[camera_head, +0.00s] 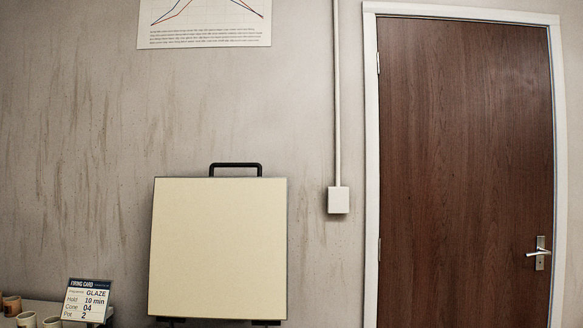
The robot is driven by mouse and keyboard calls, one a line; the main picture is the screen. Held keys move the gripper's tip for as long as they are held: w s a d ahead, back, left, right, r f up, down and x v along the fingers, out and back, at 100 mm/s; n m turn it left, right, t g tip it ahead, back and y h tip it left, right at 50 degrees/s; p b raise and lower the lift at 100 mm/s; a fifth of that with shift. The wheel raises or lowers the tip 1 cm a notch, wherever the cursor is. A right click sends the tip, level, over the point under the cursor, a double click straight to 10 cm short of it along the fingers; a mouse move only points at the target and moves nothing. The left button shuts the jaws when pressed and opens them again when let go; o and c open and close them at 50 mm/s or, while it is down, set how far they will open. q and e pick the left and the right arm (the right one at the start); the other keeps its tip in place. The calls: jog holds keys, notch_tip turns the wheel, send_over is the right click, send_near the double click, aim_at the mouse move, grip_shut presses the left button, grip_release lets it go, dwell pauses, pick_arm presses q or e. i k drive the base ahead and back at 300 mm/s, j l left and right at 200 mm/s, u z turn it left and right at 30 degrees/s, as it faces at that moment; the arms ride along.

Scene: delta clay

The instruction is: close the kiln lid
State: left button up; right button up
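The kiln lid (217,249) is a square, cream-coloured panel in the lower middle of the head view. It stands upright, raised open, with its flat pale face toward me. A black handle (236,165) sticks up from its top edge. Dark fittings, perhaps hinges, show at its bottom edge. The kiln body is below the picture and hidden. Neither of my grippers is in view.
A firing card (88,300) stands on a surface at the lower left, beside several small pots (27,319). Behind are a stained wall, a conduit with a white box (339,200), and a chart (204,22). A closed brown door (465,170) is at right.

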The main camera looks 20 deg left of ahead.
aim_at(219, 246)
jog(key=i+l+z, duration=0.15)
jog(key=z, duration=0.2)
jog(key=i+l+z, duration=0.15)
jog(key=l+z, duration=0.2)
jog(key=i+l+z, duration=0.15)
jog(key=z, duration=0.2)
jog(key=i+l+u, duration=0.25)
jog(key=i, duration=0.25)
jog(key=i+l+u, duration=0.25)
jog(key=i, duration=0.2)
jog(key=i+u, duration=0.15)
jog(key=u, duration=0.3)
jog(key=i+u, duration=0.2)
jog(key=u, duration=0.25)
jog(key=i+l+u, duration=0.15)
jog(key=u, duration=0.3)
jog(key=i+u, duration=0.15)
jog(key=u, duration=0.3)
jog(key=i+l+u, duration=0.1)
jog(key=u, duration=0.35)
jog(key=i+l+u, duration=0.1)
jog(key=u, duration=0.35)
jog(key=i+l+u, duration=0.15)
jog(key=u, duration=0.2)
jog(key=i+l+u, duration=0.1)
jog(key=u, duration=0.25)
jog(key=l+u, duration=0.4)
jog(key=i+j, duration=0.05)
